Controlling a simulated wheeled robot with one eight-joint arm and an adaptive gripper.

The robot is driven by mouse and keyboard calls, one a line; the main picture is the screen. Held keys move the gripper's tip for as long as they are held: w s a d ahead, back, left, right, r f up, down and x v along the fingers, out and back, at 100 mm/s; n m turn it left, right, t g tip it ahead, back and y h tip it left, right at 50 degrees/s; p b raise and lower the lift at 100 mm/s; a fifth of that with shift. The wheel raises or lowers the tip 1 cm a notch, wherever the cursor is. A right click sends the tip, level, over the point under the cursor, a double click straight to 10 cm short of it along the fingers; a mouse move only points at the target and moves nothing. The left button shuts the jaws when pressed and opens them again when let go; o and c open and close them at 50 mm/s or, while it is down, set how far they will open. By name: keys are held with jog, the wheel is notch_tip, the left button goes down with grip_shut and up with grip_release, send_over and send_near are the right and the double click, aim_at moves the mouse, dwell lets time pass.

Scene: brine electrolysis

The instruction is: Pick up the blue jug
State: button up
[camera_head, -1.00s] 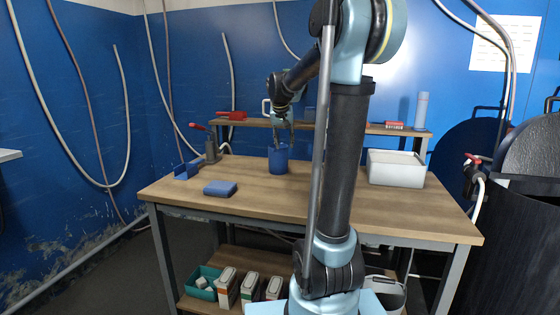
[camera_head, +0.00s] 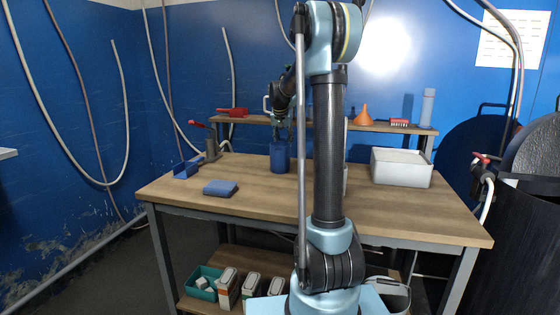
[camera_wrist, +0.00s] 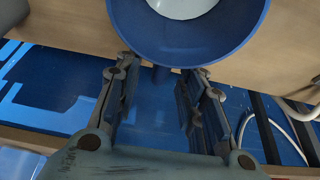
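The blue jug (camera_head: 279,158) stands upright on the wooden table, left of my arm in the head view. In the wrist view I look down on its round blue rim (camera_wrist: 205,58), with a pale grey-white inside at the top of the picture. My gripper (camera_wrist: 163,68) is open, with its two fingers apart just below the rim. A short blue part sticking out from the jug, perhaps its handle, shows between the fingertips. I cannot tell whether a finger touches it. In the head view my gripper (camera_head: 283,135) is at the jug's top, partly blurred into the dark background.
On the table (camera_head: 400,215) are a blue block (camera_head: 220,188), a blue holder (camera_head: 186,170), a grey stand (camera_head: 212,149) and a white bin (camera_head: 401,168). A back shelf holds an orange funnel (camera_head: 363,116) and a bottle (camera_head: 428,108). The front middle of the table is clear.

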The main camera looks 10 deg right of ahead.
jog(key=shift+x, duration=1.5)
grip_shut()
jog(key=shift+r, duration=0.1)
